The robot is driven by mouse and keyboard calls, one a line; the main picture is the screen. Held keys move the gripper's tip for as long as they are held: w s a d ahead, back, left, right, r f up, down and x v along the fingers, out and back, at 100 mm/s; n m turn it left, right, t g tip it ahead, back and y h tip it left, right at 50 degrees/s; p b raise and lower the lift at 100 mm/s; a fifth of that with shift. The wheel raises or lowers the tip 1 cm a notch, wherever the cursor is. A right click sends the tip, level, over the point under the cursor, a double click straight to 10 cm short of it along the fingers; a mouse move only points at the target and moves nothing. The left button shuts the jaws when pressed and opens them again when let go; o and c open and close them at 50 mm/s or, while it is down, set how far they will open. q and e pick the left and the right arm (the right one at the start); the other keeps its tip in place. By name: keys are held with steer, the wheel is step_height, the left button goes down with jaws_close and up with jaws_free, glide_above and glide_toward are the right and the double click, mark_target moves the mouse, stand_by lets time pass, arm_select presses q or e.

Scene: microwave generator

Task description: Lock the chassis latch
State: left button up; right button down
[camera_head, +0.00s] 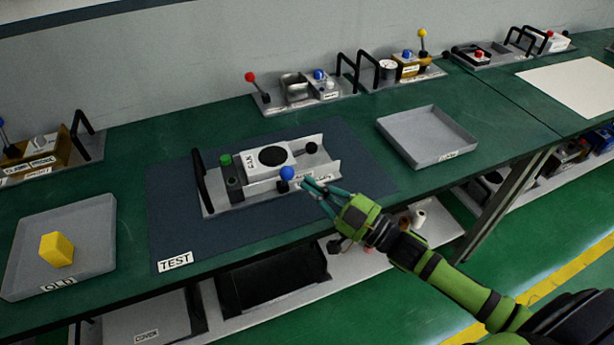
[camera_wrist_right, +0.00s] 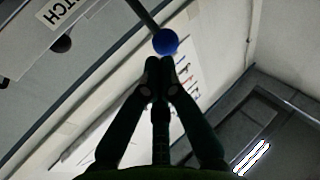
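The chassis (camera_head: 233,199) is a grey metal unit on the dark mat marked TEST (camera_head: 215,239). A blue ball knob (camera_head: 287,173) stands at its front edge; the right wrist view shows this blue knob (camera_wrist_right: 165,42) on a dark rod. A label ending in "TCH" (camera_wrist_right: 56,12) is partly cut off there. My right gripper (camera_head: 305,183) is just right of the knob. In the wrist view its fingertips (camera_wrist_right: 159,62) are together, just below the knob; whether they touch it I cannot tell. My left gripper is out of view.
The chassis carries a black handle (camera_head: 201,181), a green-capped post (camera_head: 226,160) and a white block with a black disc (camera_head: 272,156). A grey empty tray (camera_head: 427,136) lies to the right. A tray (camera_head: 94,250) with a yellow cube (camera_head: 56,249) lies left. Other units line the back.

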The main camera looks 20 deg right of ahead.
steer(key=shift+x, duration=0.85)
steer(key=shift+p, duration=0.3)
